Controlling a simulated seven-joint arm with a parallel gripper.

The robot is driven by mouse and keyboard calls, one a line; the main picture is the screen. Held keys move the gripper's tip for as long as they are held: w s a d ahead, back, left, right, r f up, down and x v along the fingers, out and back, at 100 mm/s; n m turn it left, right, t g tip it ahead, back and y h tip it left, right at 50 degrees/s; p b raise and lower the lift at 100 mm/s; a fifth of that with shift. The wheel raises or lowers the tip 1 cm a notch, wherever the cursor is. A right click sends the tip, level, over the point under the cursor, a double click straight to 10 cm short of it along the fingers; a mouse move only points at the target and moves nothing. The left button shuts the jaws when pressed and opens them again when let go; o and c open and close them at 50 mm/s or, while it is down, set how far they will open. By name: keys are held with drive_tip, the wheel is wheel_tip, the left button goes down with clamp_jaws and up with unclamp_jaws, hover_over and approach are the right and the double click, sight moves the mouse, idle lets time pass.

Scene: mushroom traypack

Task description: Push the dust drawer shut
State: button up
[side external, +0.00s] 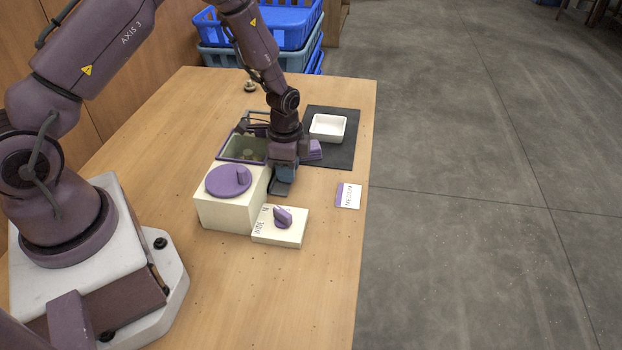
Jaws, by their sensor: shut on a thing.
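A cream machine box (230,205) with a purple dial (229,180) stands on the table. Behind it is an open, purple-rimmed hopper (243,148). My gripper (283,187) points down close to the right side of the box. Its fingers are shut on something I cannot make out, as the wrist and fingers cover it. A purple layered part (315,150) sticks out to the right behind my gripper; I cannot tell whether it is the dust drawer. How far the drawer stands out is not clear.
A small cream switch box (277,231) with a purple knob sits in front. A white tray (328,127) rests on a dark mat (342,155). A labelled card (348,196) lies near the table's right edge. Blue crates (262,25) stand behind. The front table is clear.

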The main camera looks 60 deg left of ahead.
drive_tip(key=o, duration=0.7)
drive_tip(key=shift+s+a, duration=0.15)
drive_tip(key=shift+a, duration=0.05)
drive_tip(key=shift+o, duration=0.2)
drive_tip(key=shift+r, duration=0.1)
drive_tip(key=shift+d+r, duration=0.1)
drive_tip(key=shift+r, duration=2.05)
